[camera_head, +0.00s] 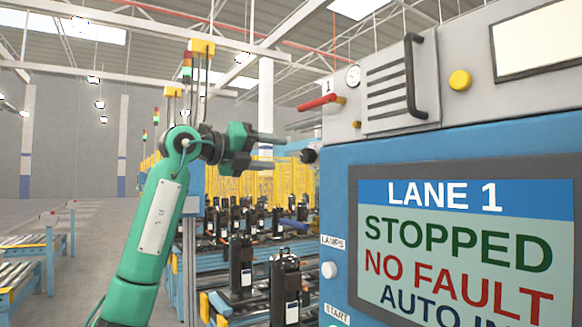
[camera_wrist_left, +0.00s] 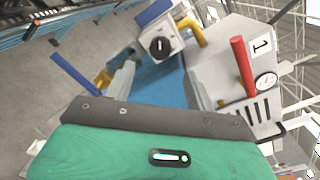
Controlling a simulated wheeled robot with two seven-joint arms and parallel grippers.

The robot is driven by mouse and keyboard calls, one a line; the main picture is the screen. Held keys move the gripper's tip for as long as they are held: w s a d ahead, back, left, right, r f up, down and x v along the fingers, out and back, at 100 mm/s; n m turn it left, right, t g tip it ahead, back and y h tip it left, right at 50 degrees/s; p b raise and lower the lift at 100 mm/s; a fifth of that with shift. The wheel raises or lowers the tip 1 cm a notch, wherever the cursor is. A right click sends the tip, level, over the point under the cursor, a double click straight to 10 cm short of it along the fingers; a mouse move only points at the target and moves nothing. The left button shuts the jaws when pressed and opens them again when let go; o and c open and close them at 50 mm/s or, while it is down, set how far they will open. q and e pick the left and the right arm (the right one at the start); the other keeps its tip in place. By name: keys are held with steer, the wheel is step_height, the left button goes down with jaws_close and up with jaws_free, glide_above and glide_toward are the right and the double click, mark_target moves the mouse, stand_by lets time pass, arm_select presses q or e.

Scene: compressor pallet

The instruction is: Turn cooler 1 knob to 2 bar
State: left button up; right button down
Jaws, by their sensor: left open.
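The black knob (camera_head: 308,156) sticks out from the left side of the cooler unit. In the left wrist view the knob (camera_wrist_left: 160,46) faces me on a pale box; a small light mark shows on it. The gauge (camera_head: 353,76) sits beside a label "1" and also shows in the left wrist view (camera_wrist_left: 266,82); its reading is too small to tell. My left gripper (camera_head: 280,152) is open and empty, its two fingers pointing right towards the knob, with a small gap in the picture. My right gripper is out of view.
A red lever (camera_head: 318,102) stands out above the knob; it shows in the left wrist view (camera_wrist_left: 243,66) near a yellow pipe (camera_wrist_left: 190,32). A screen (camera_head: 465,250) reads "LANE 1 STOPPED NO FAULT".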

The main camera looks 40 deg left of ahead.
arm_select(q)
steer(key=b+v, duration=0.1)
steer(key=v, duration=0.4)
stand_by(0.4)
